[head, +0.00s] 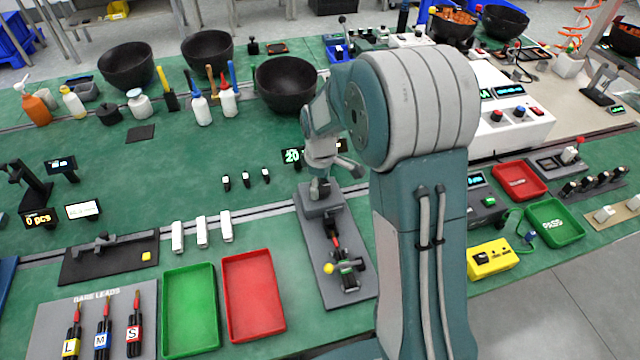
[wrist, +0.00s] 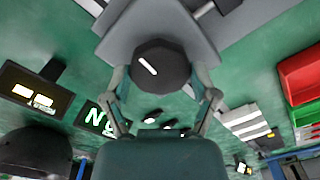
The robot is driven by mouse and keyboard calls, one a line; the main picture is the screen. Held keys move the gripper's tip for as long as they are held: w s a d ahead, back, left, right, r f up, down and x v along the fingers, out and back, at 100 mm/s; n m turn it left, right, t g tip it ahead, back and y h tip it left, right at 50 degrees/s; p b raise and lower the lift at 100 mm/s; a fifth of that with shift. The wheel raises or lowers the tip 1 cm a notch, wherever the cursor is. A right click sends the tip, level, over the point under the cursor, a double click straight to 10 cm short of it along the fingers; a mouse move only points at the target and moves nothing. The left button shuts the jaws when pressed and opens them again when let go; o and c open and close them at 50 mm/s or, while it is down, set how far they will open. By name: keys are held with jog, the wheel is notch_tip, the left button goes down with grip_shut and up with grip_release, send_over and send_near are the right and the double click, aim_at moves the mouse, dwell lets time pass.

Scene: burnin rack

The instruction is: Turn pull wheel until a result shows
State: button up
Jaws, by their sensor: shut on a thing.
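The pull wheel (wrist: 160,68) is a round black knob with a white mark on its face, on a grey block (wrist: 120,30) in the wrist view. My gripper (wrist: 162,85) has one finger on each side of the wheel and is shut on it. In the head view my gripper (head: 320,190) is at the far end of a long grey fixture (head: 318,240), and the wheel is hidden there. A dark display (head: 292,156) beyond it shows green "20", its right part hidden by my arm. Green characters also show on a display in the wrist view (wrist: 100,118).
Green (head: 190,310) and red (head: 253,297) trays lie left of the fixture. Several white blocks (head: 201,232) stand behind them. A black clamp with a yellow ball (head: 328,268) is at the fixture's near end. Black bowls (head: 287,84) stand behind. Green mat left of the fixture is partly clear.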

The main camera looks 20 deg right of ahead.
jog(key=m, duration=0.3)
jog(key=shift+f+m, duration=0.1)
jog(key=shift+m, duration=0.2)
jog(key=m, duration=0.3)
jog(key=shift+m, duration=0.4)
jog(key=m, duration=0.4)
jog(key=shift+s+m, duration=0.1)
jog(key=shift+m, duration=1.6)
jog(key=o, duration=1)
jog(key=shift+a, duration=0.1)
